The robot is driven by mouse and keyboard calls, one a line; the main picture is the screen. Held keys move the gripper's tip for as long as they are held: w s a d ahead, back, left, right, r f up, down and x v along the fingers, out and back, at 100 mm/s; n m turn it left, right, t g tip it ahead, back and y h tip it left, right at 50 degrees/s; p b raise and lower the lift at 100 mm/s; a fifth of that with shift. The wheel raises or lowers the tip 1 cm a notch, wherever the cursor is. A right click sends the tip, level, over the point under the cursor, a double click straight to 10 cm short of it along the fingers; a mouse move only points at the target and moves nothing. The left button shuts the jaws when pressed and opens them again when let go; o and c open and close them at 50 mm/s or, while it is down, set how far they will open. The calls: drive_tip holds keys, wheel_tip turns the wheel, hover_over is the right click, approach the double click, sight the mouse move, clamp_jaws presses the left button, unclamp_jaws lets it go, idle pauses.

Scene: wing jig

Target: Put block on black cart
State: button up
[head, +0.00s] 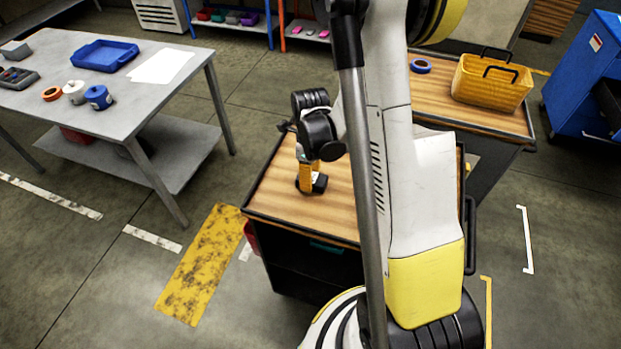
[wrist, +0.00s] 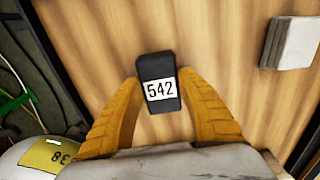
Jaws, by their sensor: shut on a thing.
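The block (wrist: 157,68) is dark, with a white label reading 542, in the middle of the wrist view. My gripper (wrist: 160,92) has its two yellow fingers shut on the block's sides. In the head view, my gripper (head: 308,178) points down over the left part of the black cart (head: 275,203), which has a wooden top and a dark body. The block's dark end (head: 320,183) shows beside the fingers there. The block is at or just above the wooden top; I cannot tell whether it touches. My arm hides the cart's right part in the head view.
A pale grey block-like thing (wrist: 291,43) lies on the wood at the wrist view's upper right. A grey table (head: 190,72) with a blue tray (head: 104,55) stands at left. A yellow basket (head: 490,82) sits on another wood-topped unit at right.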

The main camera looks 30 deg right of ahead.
drive_tip(key=shift+r, duration=0.1)
drive_tip(key=o, duration=1.4)
drive_tip(key=shift+c, duration=0.2)
wheel_tip(320, 180, up, 12)
drive_tip(key=p, duration=0.4)
drive_tip(key=s+a+r+n+t, duration=0.3)
drive_tip(key=s+a+r+n, duration=0.2)
drive_tip(key=n, duration=0.9)
drive_tip(key=s+a+r+n+t, duration=0.4)
drive_tip(key=s+a+r+n, duration=0.2)
drive_tip(key=n, duration=0.8)
wheel_tip(320, 180, up, 5)
drive_tip(key=shift+a+f, duration=0.2)
drive_tip(key=shift+a, duration=0.95)
